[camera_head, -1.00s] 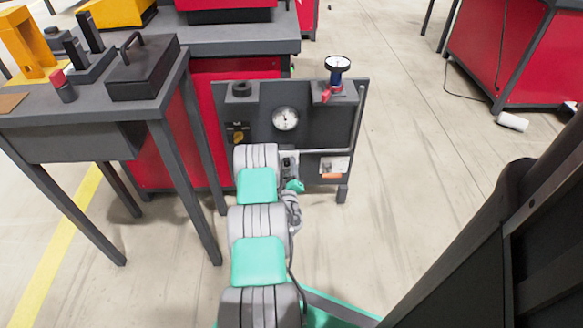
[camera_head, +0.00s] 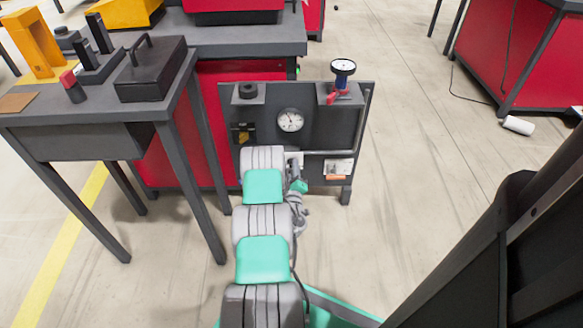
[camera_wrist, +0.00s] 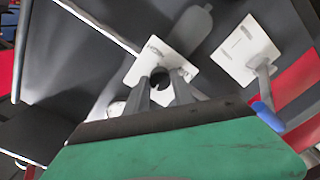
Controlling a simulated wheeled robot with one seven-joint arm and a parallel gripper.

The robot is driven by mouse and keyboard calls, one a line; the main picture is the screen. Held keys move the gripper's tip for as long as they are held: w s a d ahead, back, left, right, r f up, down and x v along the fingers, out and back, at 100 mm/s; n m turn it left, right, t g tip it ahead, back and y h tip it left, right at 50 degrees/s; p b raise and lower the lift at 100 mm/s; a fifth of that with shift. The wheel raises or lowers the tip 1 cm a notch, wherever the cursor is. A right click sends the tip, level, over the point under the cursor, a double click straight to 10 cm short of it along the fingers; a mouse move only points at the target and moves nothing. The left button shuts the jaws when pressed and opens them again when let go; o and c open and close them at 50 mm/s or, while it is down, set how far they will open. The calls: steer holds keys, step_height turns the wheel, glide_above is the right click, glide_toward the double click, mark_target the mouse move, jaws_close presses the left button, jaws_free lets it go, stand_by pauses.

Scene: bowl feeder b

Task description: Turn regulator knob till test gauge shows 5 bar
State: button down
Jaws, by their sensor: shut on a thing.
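A dark upright panel (camera_head: 262,104) carries a white round gauge (camera_head: 290,120) at its middle. A second white dial (camera_head: 343,67) sits on a blue body with a red lever at the panel's top right; I cannot tell from the picture which is the test gauge. Both needles are too small to read. In the wrist view my gripper (camera_wrist: 162,84) is shut on a small dark round knob (camera_wrist: 160,76), which stands before a white label plate (camera_wrist: 152,62). In the head view my arm hides the gripper and the knob.
A grey table (camera_head: 157,107) with a black handled box (camera_head: 150,70) stands left of the panel. A red cabinet (camera_head: 218,88) is behind it. A second white plate (camera_wrist: 244,50) shows in the wrist view.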

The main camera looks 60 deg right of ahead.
steer(key=shift+n, duration=0.7)
steer(key=c, duration=1.1)
jaws_free()
